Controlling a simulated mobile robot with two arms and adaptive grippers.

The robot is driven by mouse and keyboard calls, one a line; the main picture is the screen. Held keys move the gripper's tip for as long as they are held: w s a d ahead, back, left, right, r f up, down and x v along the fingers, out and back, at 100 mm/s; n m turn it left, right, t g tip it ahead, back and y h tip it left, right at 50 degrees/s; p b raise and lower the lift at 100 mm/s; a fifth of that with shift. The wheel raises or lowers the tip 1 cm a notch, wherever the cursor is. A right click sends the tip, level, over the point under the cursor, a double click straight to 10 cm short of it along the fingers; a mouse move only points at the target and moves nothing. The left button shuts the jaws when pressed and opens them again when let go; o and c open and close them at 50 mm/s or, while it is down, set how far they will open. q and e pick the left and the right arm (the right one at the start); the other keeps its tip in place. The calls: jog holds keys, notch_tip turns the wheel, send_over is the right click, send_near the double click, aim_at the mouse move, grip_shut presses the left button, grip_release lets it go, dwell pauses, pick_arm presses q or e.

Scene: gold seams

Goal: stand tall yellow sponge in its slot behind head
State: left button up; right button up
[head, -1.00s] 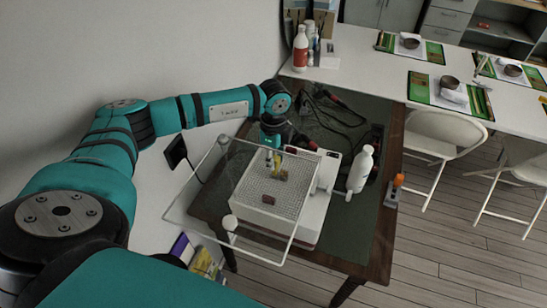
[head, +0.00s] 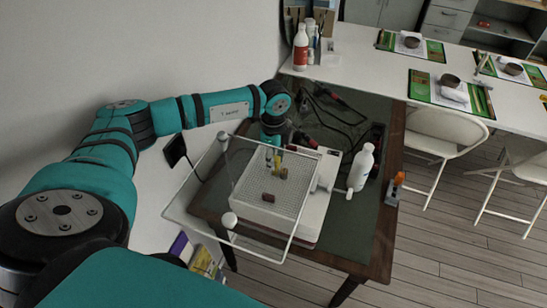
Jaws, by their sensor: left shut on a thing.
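My left gripper (head: 273,151) reaches down over the grid top of a white machine (head: 287,187). It is shut on a small yellow upright piece, the tall yellow sponge (head: 277,161), as far as I can tell. The sponge is close behind a short brownish head (head: 281,173) on the grid. The slot is hidden by the fingers and too small to make out. I cannot tell whether the sponge touches the machine beneath it. My right gripper is not in view.
A clear framed shield (head: 190,221) stands in front of the machine. A small dark brown block (head: 268,198) lies on the grid. A white bottle (head: 361,167) stands to the right, with cables (head: 335,115) behind. The dark table (head: 353,230) is clear at front right.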

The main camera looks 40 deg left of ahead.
pick_arm(q)
jog(key=shift+f+b, duration=0.95)
jog(key=shift+f, duration=0.55)
dwell(0.4)
jog(key=shift+f, duration=0.2)
